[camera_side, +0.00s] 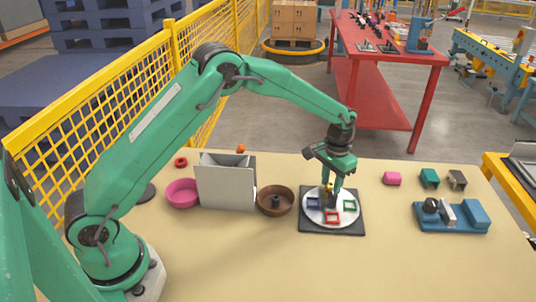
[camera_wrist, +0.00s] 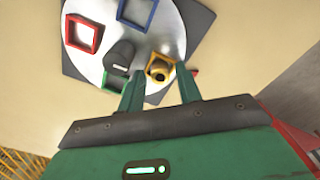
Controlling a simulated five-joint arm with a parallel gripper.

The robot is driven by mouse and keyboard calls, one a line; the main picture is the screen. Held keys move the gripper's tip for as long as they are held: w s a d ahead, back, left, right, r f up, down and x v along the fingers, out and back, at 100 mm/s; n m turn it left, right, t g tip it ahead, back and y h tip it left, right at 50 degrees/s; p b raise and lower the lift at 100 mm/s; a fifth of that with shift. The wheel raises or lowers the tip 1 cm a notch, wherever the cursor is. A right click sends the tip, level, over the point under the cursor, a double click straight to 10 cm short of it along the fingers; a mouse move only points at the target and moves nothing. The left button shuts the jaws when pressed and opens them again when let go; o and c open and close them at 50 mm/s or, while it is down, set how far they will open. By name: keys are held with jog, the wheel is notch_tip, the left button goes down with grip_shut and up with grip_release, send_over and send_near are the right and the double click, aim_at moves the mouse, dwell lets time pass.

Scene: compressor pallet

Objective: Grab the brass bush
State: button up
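The brass bush (camera_wrist: 158,72) is a small yellow-gold ring-shaped piece. In the wrist view it sits inside the yellow square frame (camera_wrist: 165,59) on a round white plate (camera_wrist: 97,72). My gripper (camera_wrist: 161,80) is open, with one green finger to the left of the bush and the other to the right. No grip on it shows. In the side view my gripper (camera_side: 331,196) points straight down over the far part of the white plate (camera_side: 324,209). A bit of yellow shows at the fingers there, but the bush cannot be told apart from its frame.
Red (camera_side: 333,217), blue (camera_side: 313,203) and green (camera_side: 349,206) frames and a dark centre post (camera_wrist: 119,54) share the plate. A brown bowl (camera_side: 266,207), grey box (camera_side: 215,187) and pink bowl (camera_side: 181,193) stand left; a blue fixture (camera_side: 473,214) stands right. The front table is clear.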

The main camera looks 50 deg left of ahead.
aim_at(331, 184)
grip_shut()
jog(key=shift+r, duration=0.1)
jog(key=shift+r, duration=0.35)
notch_tip(331, 184, up, 3)
jog(key=shift+r, duration=0.1)
jog(key=s+d+r, duration=0.7)
jog(key=d, duration=0.2)
jog(key=shift+s, duration=0.25)
